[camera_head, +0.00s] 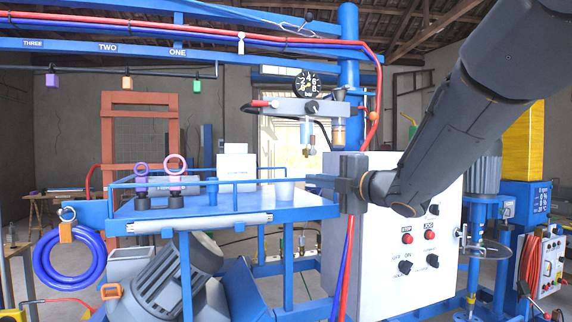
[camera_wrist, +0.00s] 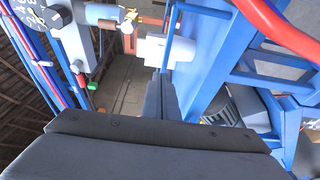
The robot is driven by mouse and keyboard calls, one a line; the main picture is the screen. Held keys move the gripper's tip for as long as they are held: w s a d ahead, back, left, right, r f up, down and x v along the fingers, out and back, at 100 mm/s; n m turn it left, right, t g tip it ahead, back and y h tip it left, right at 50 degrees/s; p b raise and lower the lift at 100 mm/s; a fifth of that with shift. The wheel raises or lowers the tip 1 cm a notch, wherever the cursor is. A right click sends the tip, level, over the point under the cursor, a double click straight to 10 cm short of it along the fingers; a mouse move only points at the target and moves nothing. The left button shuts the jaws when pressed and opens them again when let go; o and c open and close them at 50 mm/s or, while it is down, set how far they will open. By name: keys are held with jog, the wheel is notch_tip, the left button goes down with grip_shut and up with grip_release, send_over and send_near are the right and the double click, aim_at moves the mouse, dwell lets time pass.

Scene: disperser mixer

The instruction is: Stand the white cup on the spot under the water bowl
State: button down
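The clear water bowl (camera_head: 306,131) hangs under the air regulator above the shelf.
The blue shelf (camera_head: 225,207) has a thin rail around it. It carries a white box (camera_head: 236,161) and ring-handled pieces, one pink (camera_head: 175,168) and one purple (camera_head: 141,175). A blue post (camera_head: 349,90) and a white control cabinet (camera_head: 390,260) stand close to my arm.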

jog(key=shift+f, duration=0.15)
jog(key=shift+w+d+f+m, duration=0.1)
jog(key=shift+d+f+m, duration=0.05)
jog(key=shift+f+m, duration=0.15)
jog(key=s+d+f+m+g+h, duration=0.25)
jog(key=d+f+m+h, duration=0.2)
jog(key=f+m, duration=0.4)
jog(key=s+d+f+m+g+h, duration=0.1)
jog(key=s+d+f+m+h, duration=0.35)
jog(key=f, duration=0.75)
jog(key=s+a+f+m+g+b, duration=0.1)
jog(key=s+f+m+g+b, duration=0.2)
jog(key=s+f, duration=0.7)
jog(key=s+a+f+m+g+b, duration=0.2)
jog(key=s+f+m+g, duration=0.5)
jog(key=s+f, duration=0.4)
notch_tip(320, 180, down, 3)
jog(key=shift+a+f+m+h+b, duration=0.15)
jog(key=shift+a+m+h+b, duration=0.25)
jog(key=shift+b, duration=0.4)
jog(key=c, duration=2.5)
grip_release()
jog(key=shift+s+d, duration=0.1)
